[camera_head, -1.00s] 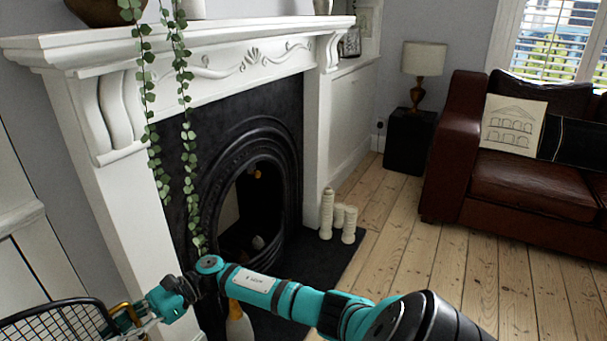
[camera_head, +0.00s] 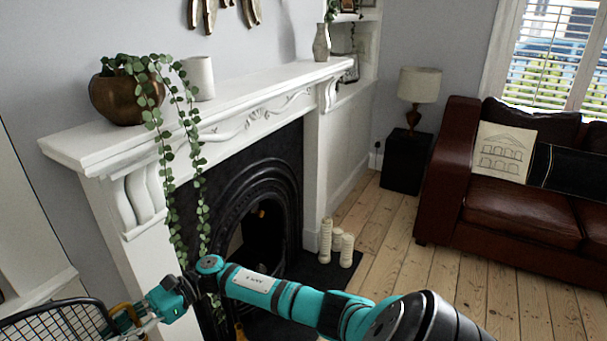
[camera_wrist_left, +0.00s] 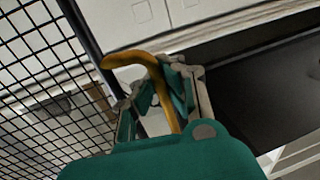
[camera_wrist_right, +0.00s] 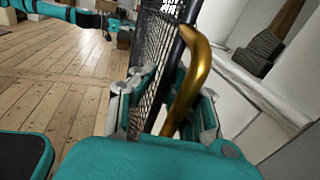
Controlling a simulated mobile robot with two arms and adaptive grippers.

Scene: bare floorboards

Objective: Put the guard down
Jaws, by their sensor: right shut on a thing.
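The guard (camera_head: 62,324) is a black wire mesh panel with a dark frame and brass handles, at the bottom left of the head view, partly cut off. My right gripper (camera_head: 132,318) is shut on it there. The right wrist view shows a brass handle (camera_wrist_right: 197,75) and the mesh (camera_wrist_right: 157,55) between the fingers (camera_wrist_right: 168,108). In the left wrist view, another brass handle (camera_wrist_left: 125,58) runs between the fingers of my left gripper (camera_wrist_left: 165,98), beside the mesh (camera_wrist_left: 50,70). Whether those fingers grip it is unclear. The guard's lower edge is hidden.
The white fireplace (camera_head: 245,115) has a black iron insert and a dark hearth (camera_head: 312,272). Several cream candles (camera_head: 346,250) stand on the hearth. A trailing plant in a brown bowl (camera_head: 122,97) hangs from the mantel. Open floorboards (camera_head: 400,255) reach the sofa (camera_head: 525,200).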

